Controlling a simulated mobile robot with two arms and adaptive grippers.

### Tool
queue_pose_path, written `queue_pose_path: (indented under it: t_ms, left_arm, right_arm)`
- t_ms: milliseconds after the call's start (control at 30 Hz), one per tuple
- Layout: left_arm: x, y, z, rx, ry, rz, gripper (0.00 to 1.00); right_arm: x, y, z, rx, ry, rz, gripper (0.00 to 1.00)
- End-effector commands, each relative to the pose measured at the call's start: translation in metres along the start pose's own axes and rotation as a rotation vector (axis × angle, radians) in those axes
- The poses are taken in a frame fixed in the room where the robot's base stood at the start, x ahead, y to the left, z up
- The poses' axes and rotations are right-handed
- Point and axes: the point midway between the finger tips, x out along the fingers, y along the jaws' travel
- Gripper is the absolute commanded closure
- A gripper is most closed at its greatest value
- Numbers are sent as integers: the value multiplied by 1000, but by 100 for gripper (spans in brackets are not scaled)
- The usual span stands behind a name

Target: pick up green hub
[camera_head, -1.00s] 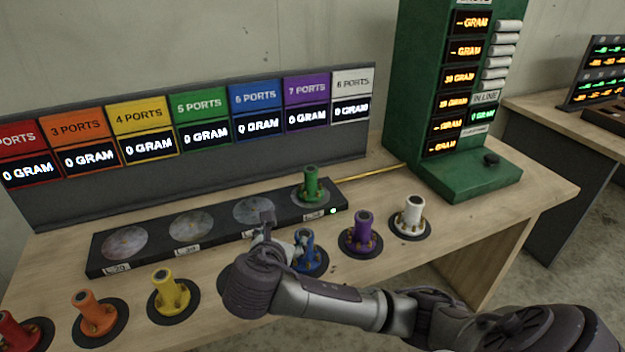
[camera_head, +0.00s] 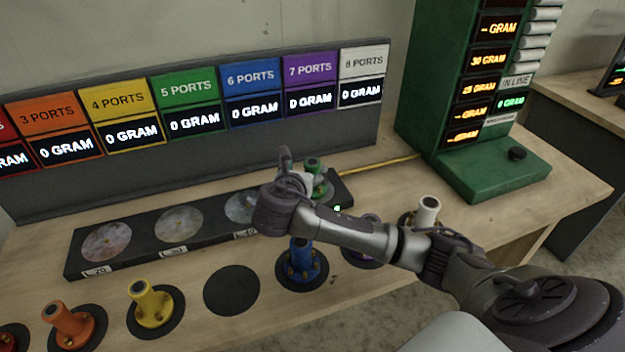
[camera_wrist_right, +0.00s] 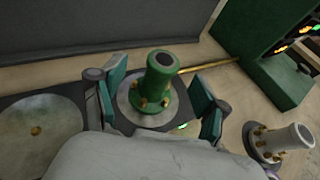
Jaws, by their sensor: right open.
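The green hub (camera_head: 314,168) stands upright on the rightmost round plate of the black scale bar (camera_head: 190,240). In the head view my right gripper partly hides it. In the right wrist view the green hub (camera_wrist_right: 157,85) shows between the two fingers, with a dark hole in its top and brass bolts around its base. My right gripper (camera_wrist_right: 160,95) is open, one finger on each side of the hub; I cannot tell whether a finger touches it. My right gripper (camera_head: 300,172) also shows in the head view, over the bar's right end. My left gripper is not in view.
Red, orange (camera_head: 72,322), yellow (camera_head: 150,299), blue (camera_head: 301,262), purple and white (camera_head: 427,213) hubs stand on black discs along the table front. One black disc (camera_head: 231,290) is empty. A green machine (camera_head: 490,175) and a display board (camera_head: 200,165) stand behind.

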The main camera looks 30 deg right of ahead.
Motion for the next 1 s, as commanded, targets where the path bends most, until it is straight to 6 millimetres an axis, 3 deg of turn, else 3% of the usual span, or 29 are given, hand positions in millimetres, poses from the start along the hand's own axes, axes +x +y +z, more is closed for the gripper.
queue_pose_path:
  t_ms: [300,467,700,767,1000]
  left_arm:
    - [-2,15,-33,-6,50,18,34]
    - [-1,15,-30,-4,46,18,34]
    - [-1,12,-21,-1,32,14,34]
    - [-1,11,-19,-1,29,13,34]
    - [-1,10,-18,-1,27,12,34]
  right_arm:
    - [37,-6,1,-1,0,-2,26]
    - [53,-5,0,0,1,-1,26]
    - [55,-5,0,0,0,2,26]
    - [55,-5,0,0,0,2,33]
    - [54,-5,0,0,0,1,73]
